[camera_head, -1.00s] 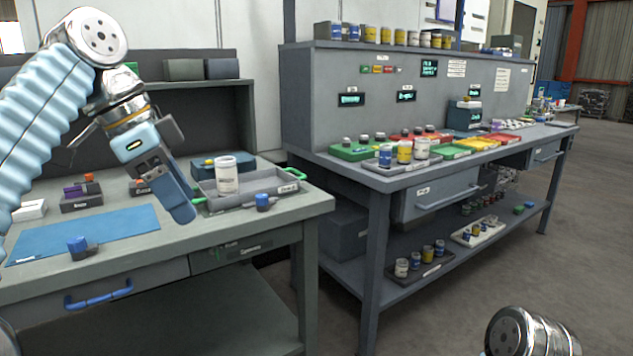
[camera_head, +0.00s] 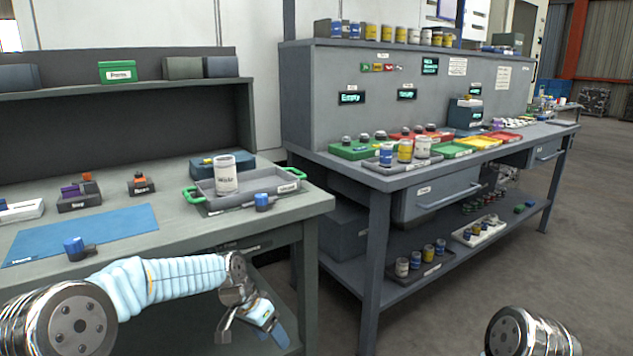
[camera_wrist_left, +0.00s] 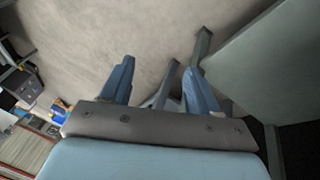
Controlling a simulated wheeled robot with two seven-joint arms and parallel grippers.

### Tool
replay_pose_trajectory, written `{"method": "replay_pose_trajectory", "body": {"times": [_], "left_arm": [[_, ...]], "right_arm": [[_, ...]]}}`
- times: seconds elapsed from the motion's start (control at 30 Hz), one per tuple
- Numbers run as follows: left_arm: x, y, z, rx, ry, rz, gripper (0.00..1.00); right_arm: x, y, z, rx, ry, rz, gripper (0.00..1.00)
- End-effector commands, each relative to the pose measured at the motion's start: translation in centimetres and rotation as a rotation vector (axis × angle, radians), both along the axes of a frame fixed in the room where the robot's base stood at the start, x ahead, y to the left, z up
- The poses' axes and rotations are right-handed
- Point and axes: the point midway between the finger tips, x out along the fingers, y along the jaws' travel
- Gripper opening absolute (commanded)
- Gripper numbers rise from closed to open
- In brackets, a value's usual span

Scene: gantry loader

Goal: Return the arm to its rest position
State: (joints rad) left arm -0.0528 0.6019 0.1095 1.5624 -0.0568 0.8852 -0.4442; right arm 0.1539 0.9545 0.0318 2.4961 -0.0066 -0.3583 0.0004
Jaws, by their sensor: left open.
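My left arm is low at the bottom left of the head view, in front of the near workbench (camera_head: 240,219). My left gripper (camera_head: 262,335) hangs below the bench's front edge, apart from it. In the left wrist view, my left gripper (camera_wrist_left: 160,88) has its two blue fingers spread with nothing between them, over grey floor (camera_wrist_left: 110,35). A silver part of my right arm shows at the bottom right of the head view; its gripper is out of frame.
The near bench carries a blue mat (camera_head: 85,235), a grey tray (camera_head: 262,188) holding a white jar (camera_head: 226,178), and small blue-capped parts. A second bench (camera_head: 390,183) with bottles and coloured trays stands right. Open floor (camera_head: 460,310) lies in front of it.

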Motion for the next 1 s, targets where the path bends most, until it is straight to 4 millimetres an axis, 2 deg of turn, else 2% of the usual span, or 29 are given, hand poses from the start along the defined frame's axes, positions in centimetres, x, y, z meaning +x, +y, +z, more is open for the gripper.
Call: {"method": "replay_pose_trajectory", "body": {"times": [0.03,0.1,0.17,0.2,0.27,0.3,0.4,0.5,0.6,0.7,1.0], "left_arm": [[-1.5,-0.3,-4.7,-0.007,0.045,0.054,0.61],[-3.9,-0.5,-10.4,-0.019,0.089,0.143,0.61],[-6.6,-0.6,-14.9,-0.028,0.128,0.225,0.61],[-8.8,-0.7,-17.7,-0.032,0.154,0.28,0.61],[-12.4,-0.7,-21.2,-0.038,0.192,0.362,0.61],[-14.8,-0.6,-23.0,-0.041,0.216,0.416,0.61],[-20.5,-0.4,-26.1,-0.043,0.264,0.534,0.61],[-24.6,-0.1,-27.4,-0.043,0.296,0.619,0.61],[-26.8,0.0,-27.7,-0.044,0.31,0.667,0.61],[-27.5,0.1,-27.8,-0.044,0.312,0.685,0.61],[-27.4,0.1,-27.8,-0.044,0.31,0.683,0.61]], "right_arm": [[0.0,0.0,0.0,0.0,0.0,0.0,0.43],[0.0,0.0,0.0,0.0,0.0,0.0,0.43],[0.0,0.0,0.0,0.0,0.0,0.0,0.43],[0.0,0.0,0.0,0.0,0.0,0.0,0.43],[0.0,0.0,0.0,0.0,0.0,0.0,0.43],[0.0,0.0,0.0,0.0,0.0,0.0,0.43],[0.0,0.0,0.0,0.0,0.0,0.0,0.43],[0.0,0.0,0.0,0.0,0.0,0.0,0.43],[0.0,0.0,0.0,0.0,0.0,0.0,0.43],[0.0,0.0,0.0,0.0,0.0,0.0,0.43],[0.0,0.0,0.0,0.0,0.0,0.0,0.43]]}}
